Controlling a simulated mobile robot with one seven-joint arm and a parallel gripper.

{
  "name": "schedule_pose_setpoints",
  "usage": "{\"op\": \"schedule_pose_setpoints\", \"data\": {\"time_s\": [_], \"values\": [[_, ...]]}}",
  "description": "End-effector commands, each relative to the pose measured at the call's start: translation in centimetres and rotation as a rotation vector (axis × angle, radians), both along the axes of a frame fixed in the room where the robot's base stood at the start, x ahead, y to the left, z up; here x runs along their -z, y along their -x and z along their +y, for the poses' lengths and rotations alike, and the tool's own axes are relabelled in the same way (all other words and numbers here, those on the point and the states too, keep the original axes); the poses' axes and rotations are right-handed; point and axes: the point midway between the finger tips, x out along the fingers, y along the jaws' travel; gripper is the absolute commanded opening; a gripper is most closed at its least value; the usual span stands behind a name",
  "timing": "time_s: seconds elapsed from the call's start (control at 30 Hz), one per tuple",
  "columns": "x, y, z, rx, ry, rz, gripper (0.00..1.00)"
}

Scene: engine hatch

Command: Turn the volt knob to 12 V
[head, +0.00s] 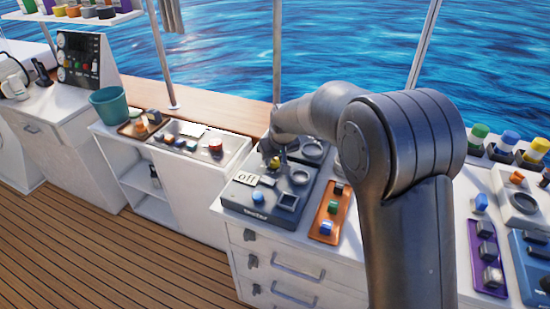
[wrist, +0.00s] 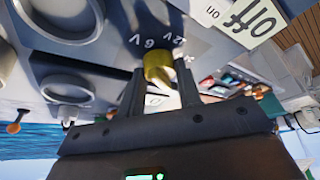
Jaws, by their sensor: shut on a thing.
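The volt knob is yellow and sits on a grey panel; it shows in the wrist view (wrist: 158,66) between my fingers and as a small yellow spot in the head view (head: 279,161). My gripper (wrist: 161,82) is shut on the knob, one dark finger on each side. The head view shows my gripper (head: 272,158) at the back of the panel (head: 237,193), partly hidden by my wrist. Printed marks beside the knob read "6 V", a partly covered "2V" and a cut-off "V". The knob's exact pointing direction is unclear.
A white "off" plate (head: 247,178) lies on the panel near the knob. Round gauges (head: 300,177) and a blue knob (head: 258,198) share the panel. An orange tray (head: 324,226) with colored buttons stands to its right. My arm hides part of the counter.

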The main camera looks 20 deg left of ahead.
Motion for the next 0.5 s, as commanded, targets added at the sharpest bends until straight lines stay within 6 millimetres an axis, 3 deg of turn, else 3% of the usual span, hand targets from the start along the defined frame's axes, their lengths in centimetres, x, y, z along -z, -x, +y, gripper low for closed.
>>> {"op": "schedule_pose_setpoints", "data": {"time_s": [0.27,0.5], "values": [[-0.01,0.07,0.07,0.053,0.000,0.000,0.08],[0.00,0.20,0.25,0.204,0.001,-0.001,0.08]]}}
